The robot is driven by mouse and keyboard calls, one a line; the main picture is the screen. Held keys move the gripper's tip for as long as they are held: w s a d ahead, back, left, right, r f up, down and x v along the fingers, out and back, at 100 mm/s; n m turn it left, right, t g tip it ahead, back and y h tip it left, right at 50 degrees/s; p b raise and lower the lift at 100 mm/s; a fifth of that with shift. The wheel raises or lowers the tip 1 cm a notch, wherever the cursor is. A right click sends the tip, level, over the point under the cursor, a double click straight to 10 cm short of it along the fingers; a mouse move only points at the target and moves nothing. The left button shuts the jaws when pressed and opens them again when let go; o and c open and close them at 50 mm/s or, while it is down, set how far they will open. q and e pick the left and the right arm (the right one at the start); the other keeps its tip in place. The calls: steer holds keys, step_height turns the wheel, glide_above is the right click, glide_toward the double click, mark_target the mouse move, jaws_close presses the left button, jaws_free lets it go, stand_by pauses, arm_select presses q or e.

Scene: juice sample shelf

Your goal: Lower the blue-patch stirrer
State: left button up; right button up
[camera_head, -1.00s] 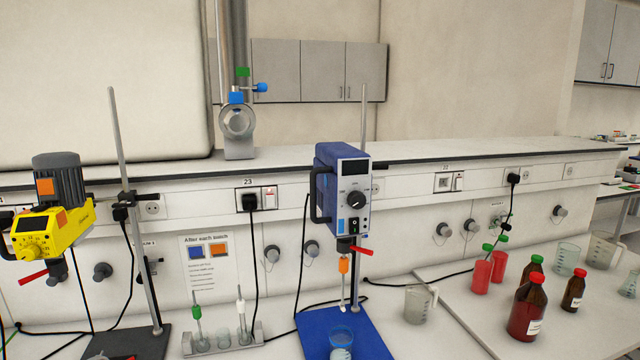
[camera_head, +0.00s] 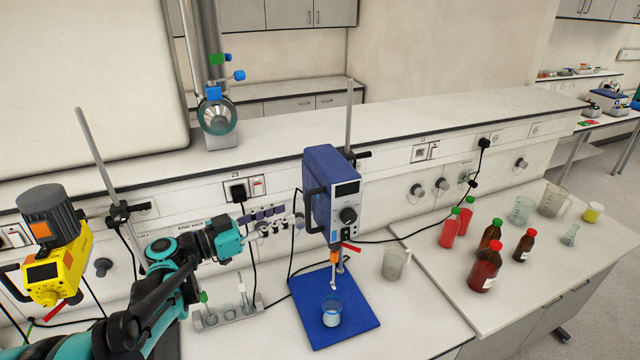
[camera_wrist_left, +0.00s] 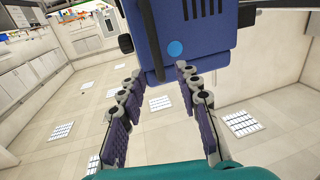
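The blue stirrer (camera_head: 330,190) is clamped high on an upright rod (camera_head: 349,115), above a blue base plate (camera_head: 362,310). Its side shows a round blue patch (camera_wrist_left: 175,48) in the left wrist view. A dark handle (camera_head: 313,212) stands out on its left side. Its shaft (camera_head: 336,275) hangs above a glass beaker (camera_head: 331,314) on the plate. My left gripper (camera_head: 296,219) is just left of the handle. In the left wrist view its fingers (camera_wrist_left: 159,80) are spread, with the handle's lower end between or just beyond the tips; contact cannot be told. My right gripper is out of view.
A yellow stirrer (camera_head: 50,262) with an orange patch stands at left, near my left arm. A small rack (camera_head: 225,318) lies below the arm. A beaker (camera_head: 395,263) stands right of the plate, with bottles (camera_head: 484,270) further right.

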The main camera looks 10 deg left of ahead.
arm_select(q)
glide_above(309, 231)
steer(key=shift+w+a+r+p, duration=0.15)
steer(key=shift+w+p, duration=0.15)
steer(key=shift+p, duration=0.15)
jaws_close()
